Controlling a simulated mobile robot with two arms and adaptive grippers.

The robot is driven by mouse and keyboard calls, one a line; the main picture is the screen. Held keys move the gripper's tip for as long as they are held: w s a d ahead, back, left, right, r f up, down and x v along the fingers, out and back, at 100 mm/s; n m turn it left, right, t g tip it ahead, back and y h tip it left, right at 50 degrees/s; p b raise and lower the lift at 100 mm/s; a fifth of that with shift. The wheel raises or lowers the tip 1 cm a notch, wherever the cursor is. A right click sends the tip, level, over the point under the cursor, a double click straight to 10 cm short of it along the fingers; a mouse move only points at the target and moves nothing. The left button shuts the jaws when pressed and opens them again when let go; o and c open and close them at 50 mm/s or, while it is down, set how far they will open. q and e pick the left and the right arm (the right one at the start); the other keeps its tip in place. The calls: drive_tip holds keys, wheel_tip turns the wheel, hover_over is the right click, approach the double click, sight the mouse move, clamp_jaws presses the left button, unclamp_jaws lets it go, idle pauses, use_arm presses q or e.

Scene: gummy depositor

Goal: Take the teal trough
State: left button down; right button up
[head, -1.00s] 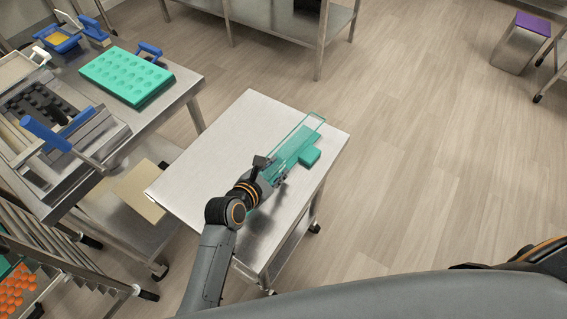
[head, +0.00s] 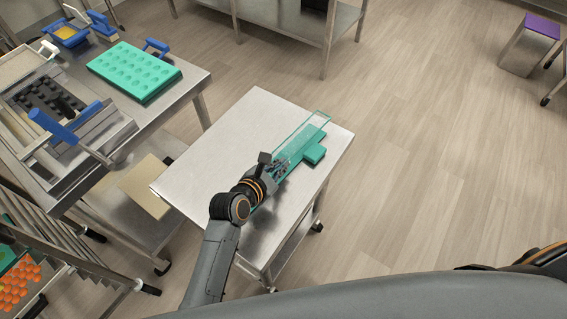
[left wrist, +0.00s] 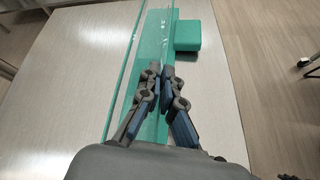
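The teal trough (head: 303,143) is a long piece with clear teal walls and a solid teal block on its right side. It lies along the right part of a small steel table (head: 213,152). In the left wrist view the trough (left wrist: 153,45) runs away from me, its block at the upper right. My left gripper (head: 284,167) is at the trough's near end. In the left wrist view its fingertips (left wrist: 161,72) are close together, with the trough's right wall appearing between them. Whether the trough touches the table is unclear. My right gripper is out of view.
A steel bench at the left holds a teal mould tray (head: 134,72) and blue-handled equipment (head: 62,127). A beige board (head: 147,187) lies on a lower shelf. A purple-topped stool (head: 541,25) is far right. The floor right of the table is clear.

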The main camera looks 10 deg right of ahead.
use_arm(q)
drive_tip(key=shift+s+r+p, duration=0.15)
drive_tip(key=shift+r+p, duration=0.05)
drive_tip(key=shift+p, duration=0.25)
wheel_tip(320, 180, up, 3)
drive_tip(key=p, duration=0.3)
drive_tip(key=shift+f+p, duration=0.1)
drive_tip(key=shift+p, duration=0.2)
drive_tip(key=w+a+r+p, duration=0.4)
drive_tip(key=a+r+p, duration=0.5)
drive_tip(key=a, duration=0.4)
drive_tip(key=shift+w+a+r+p, duration=0.2)
drive_tip(key=shift+r+p, duration=0.15)
drive_tip(key=shift+p, duration=0.4)
